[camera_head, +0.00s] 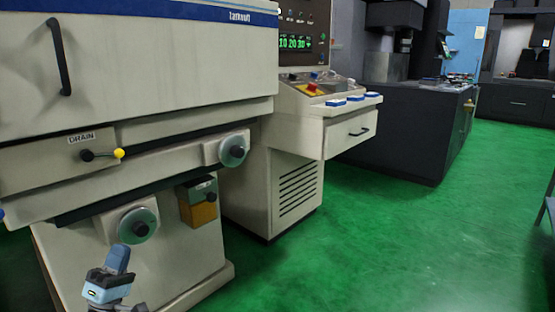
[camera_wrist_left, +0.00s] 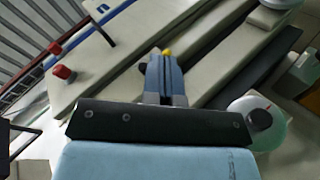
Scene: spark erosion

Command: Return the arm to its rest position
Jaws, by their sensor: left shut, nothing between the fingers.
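My left gripper (camera_head: 118,260) is low at the left of the head view, in front of the lower part of the beige machine (camera_head: 190,265). Its fingers are together and hold nothing. In the left wrist view the blue-grey fingers (camera_wrist_left: 160,72) are shut, with the machine's pale panels beyond them. A small yellow knob shows just past the fingertips there. My right gripper is in neither view.
The machine front carries a drain lever with a yellow knob (camera_head: 119,153), handwheels (camera_head: 233,151) (camera_head: 139,225) and a black door handle (camera_head: 59,57). A control console (camera_head: 300,150) with a drawer stands to the right. Green floor (camera_head: 390,245) is open at the right.

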